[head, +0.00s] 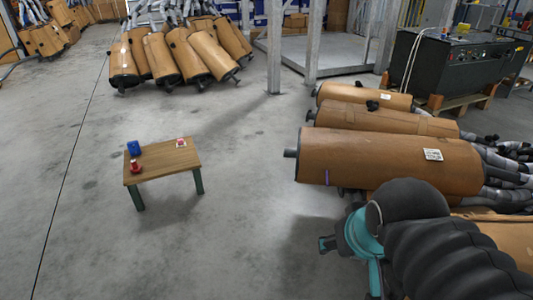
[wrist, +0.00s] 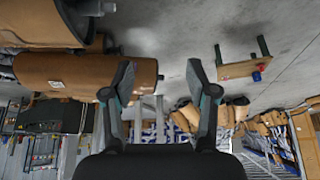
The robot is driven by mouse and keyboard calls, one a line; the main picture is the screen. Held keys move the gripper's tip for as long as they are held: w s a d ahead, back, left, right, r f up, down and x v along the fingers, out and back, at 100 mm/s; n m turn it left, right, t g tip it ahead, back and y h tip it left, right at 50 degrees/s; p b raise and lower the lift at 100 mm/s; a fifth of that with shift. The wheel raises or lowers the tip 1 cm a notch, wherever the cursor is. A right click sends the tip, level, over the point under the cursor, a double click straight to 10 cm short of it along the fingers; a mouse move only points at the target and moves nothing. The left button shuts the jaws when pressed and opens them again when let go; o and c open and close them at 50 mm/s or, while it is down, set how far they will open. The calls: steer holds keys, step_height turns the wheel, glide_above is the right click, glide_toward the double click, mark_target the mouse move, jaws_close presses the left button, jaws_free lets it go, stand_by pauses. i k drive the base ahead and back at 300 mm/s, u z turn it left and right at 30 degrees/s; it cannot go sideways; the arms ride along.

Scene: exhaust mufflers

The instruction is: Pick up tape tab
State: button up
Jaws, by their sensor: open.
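I cannot say for certain which thing is the tape tab. A small purple strip (head: 327,172) sits on the near brown wrapped muffler (head: 390,160), near its left end. A small wooden table (head: 165,163) with green legs carries a blue item (head: 134,148), a red item (head: 135,166) and a small red-and-white item (head: 181,142). My gripper (wrist: 160,78) is open and empty, its two fingers apart in the wrist view. The wrist view is upside down, with the muffler (wrist: 100,72) at left and the table (wrist: 240,70) at upper right, apart from my fingers.
More wrapped mufflers (head: 360,96) lie behind the near one, and others are piled at the back (head: 200,52). A dark machine (head: 440,68) stands on a pallet at right. Metal posts (head: 274,45) stand at the back. The concrete floor around the table is clear.

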mark_target(181, 143)
steer(key=u, duration=0.85)
steer(key=i, duration=1.3)
steer(key=z, duration=0.05)
